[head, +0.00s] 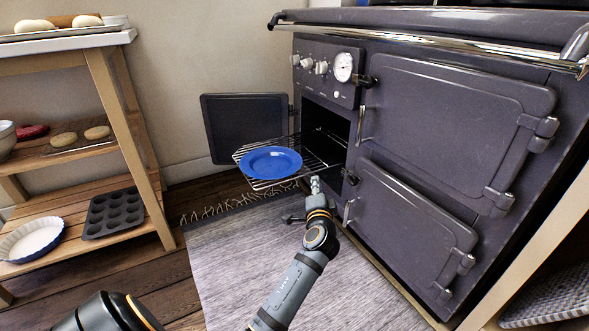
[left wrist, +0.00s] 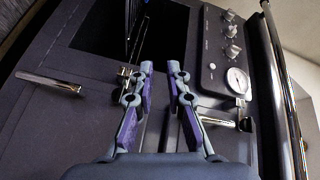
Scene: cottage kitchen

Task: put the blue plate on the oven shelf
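The blue plate (head: 271,162) lies flat on the wire oven shelf (head: 309,158), which sticks out of the open oven compartment (head: 330,125). My left gripper (head: 316,184) is beside the shelf's near right side, in front of the stove and apart from the plate. In the left wrist view my left gripper (left wrist: 160,68) has its two fingers apart with nothing between them. My right gripper is in neither view.
The compartment's door (head: 245,128) stands open to the left. The stove's other doors (head: 450,125) are shut, with a rail (head: 430,42) along the top. A wooden shelf unit (head: 125,120) with a muffin tin (head: 113,213) stands left. The rug (head: 260,255) is clear of objects.

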